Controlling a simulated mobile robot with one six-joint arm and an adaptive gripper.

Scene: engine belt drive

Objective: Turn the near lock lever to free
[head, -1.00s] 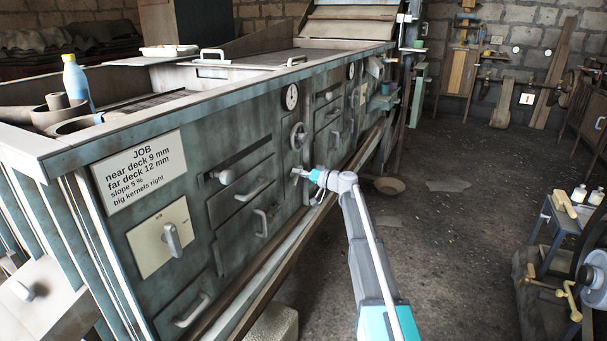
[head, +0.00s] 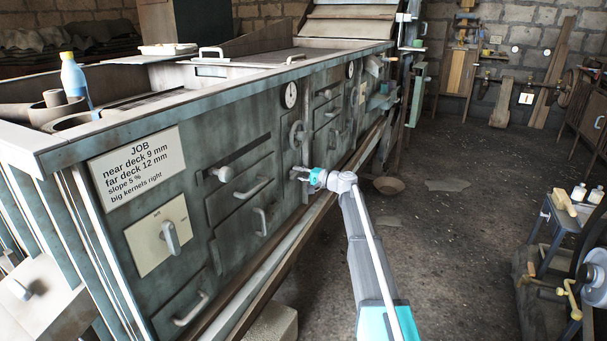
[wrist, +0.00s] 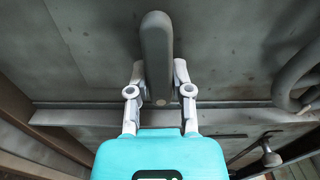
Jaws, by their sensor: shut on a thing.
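A dark grey lever (wrist: 155,50) stands out from the machine's front panel in the wrist view. It looks upright in that picture, its rounded end at the top and its lower end between my fingers. My gripper (wrist: 159,76) is shut on it, one pale finger on each side. In the head view my gripper (head: 295,172) is at the panel below the handwheel (head: 297,134). There the fingers largely hide the lever, and I cannot read any lock or free marking beside it.
Drawer handles (head: 261,222) and a knob (head: 223,174) stick out left of my gripper. A curved handle (wrist: 296,78) is close on the right in the wrist view. A wooden rail (head: 262,296) runs below the panel. The floor (head: 460,230) to the right is mostly clear.

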